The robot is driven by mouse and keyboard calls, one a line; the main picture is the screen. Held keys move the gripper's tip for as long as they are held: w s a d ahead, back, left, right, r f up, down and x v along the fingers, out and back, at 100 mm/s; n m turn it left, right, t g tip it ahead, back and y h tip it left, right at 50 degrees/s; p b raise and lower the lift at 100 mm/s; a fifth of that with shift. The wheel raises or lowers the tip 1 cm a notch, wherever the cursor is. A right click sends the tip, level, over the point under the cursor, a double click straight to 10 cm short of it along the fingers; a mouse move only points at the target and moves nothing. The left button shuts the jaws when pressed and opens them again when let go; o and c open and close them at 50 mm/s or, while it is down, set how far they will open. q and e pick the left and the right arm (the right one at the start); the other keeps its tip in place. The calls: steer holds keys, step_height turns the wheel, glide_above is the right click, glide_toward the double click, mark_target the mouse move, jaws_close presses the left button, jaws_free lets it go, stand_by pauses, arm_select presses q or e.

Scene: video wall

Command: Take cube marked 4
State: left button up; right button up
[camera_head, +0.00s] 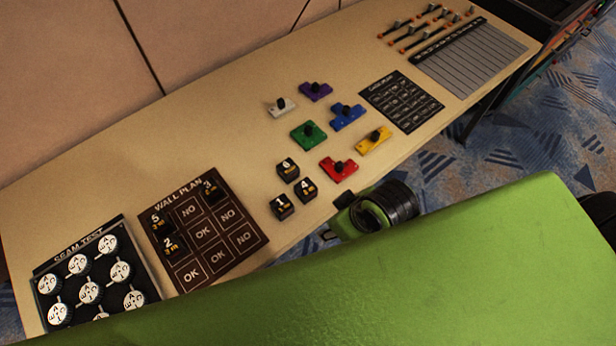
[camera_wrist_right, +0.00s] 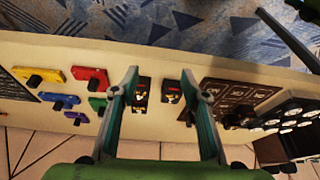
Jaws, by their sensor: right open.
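The cube marked 4 (camera_head: 306,189) is black with a light number and sits on the tan table near its front edge. The cube marked 1 (camera_head: 282,207) is close to its left, and the cube marked 6 (camera_head: 288,169) is just behind. My right gripper (camera_wrist_right: 160,74) is open in the right wrist view. Two dark cubes show between its fingers, one by the left finger (camera_wrist_right: 141,90) and one nearer the right finger (camera_wrist_right: 172,92). Their numbers are not readable there. I cannot tell whether a finger touches either cube. My left gripper is not in view.
The WALL PLAN board (camera_head: 203,231) holds cubes marked 5, 2 and 3. Coloured pieces, including a red one (camera_head: 339,169) and a green one (camera_head: 308,135), lie right of and behind the cubes. The round-disc SEAM TEST panel (camera_head: 136,270) is at far left. My green arm covers the lower right.

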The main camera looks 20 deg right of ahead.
steer(key=w+a+r+n+g+y, duration=0.1)
steer(key=w+a+r+n+y, duration=0.1)
steer(key=w+a+n, duration=0.65)
step_height(320, 180, up, 4)
steer(key=n+g+h, duration=0.3)
steer(key=n+h, duration=0.1)
steer(key=n, duration=0.4)
glide_above(304, 188)
steer(key=shift+n, duration=0.25)
steer(key=f, duration=0.5)
steer(key=f+p, duration=0.1)
steer(key=f, duration=0.2)
steer(key=shift+w+d+f, duration=0.2)
steer(key=shift+d+f, duration=0.05)
steer(key=shift+d, duration=0.15)
steer(key=f, duration=0.1)
steer(key=f+p, duration=0.1)
steer(key=f, duration=0.2)
steer(key=shift+s+a+f, duration=0.25)
steer(key=shift+a+f, duration=0.1)
steer(key=shift+f, duration=0.35)
steer(key=c, duration=0.9)
